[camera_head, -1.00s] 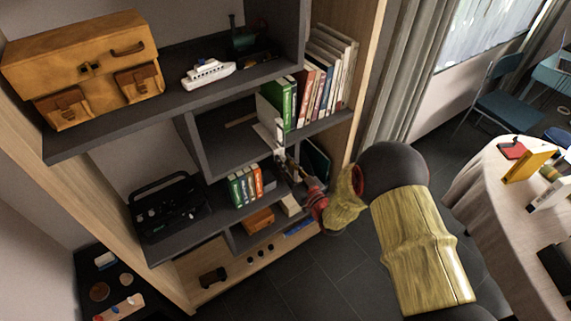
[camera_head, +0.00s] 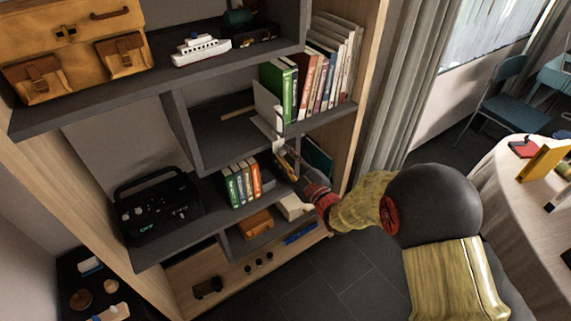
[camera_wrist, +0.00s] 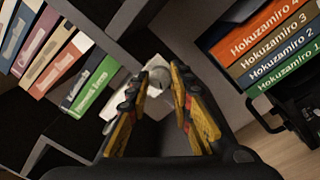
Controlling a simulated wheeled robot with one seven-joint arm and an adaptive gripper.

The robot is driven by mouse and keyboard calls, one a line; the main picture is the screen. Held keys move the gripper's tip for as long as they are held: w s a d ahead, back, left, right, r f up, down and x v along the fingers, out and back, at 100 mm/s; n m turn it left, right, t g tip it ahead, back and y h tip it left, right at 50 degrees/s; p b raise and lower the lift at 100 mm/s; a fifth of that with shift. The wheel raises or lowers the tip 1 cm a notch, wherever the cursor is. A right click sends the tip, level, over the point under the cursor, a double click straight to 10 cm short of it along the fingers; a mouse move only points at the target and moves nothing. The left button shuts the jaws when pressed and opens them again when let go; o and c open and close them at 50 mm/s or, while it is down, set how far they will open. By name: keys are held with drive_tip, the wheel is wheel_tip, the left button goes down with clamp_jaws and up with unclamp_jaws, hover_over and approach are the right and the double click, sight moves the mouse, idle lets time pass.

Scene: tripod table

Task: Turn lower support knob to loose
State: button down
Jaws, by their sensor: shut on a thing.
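A pale grey-white support piece (camera_wrist: 152,100) with a small round grey knob (camera_wrist: 159,76) shows between my fingers in the wrist view. In the head view the white piece (camera_head: 266,104) stands upright in the shelf's middle compartment, left of the books. My gripper (camera_head: 281,150) reaches up to its lower end from the front right. In the wrist view the yellow-and-black fingers of my gripper (camera_wrist: 160,79) are on either side of the knob and closed on it. The fingers hide part of the piece, and the knob is too small to make out in the head view.
A row of books (camera_head: 312,80) stands close right of the white piece. Orange, blue and green volumes (camera_head: 241,184) stand on the shelf below left, beside a black radio (camera_head: 157,208). The dark shelf boards (camera_head: 225,135) are close around my gripper. A round table (camera_head: 500,185) stands at right.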

drive_tip(key=n+b, duration=0.3)
drive_tip(key=shift+f, duration=0.25)
drive_tip(key=n+b, duration=0.2)
drive_tip(key=shift+n+y, duration=0.3)
drive_tip(key=shift+n, duration=0.1)
drive_tip(key=n, duration=0.5)
drive_tip(key=shift+r+n+g, duration=0.1)
drive_tip(key=shift+n+g, duration=0.2)
drive_tip(key=c, duration=1.6)
unclamp_jaws()
drive_tip(key=v, duration=1.2)
drive_tip(key=shift+d, duration=0.1)
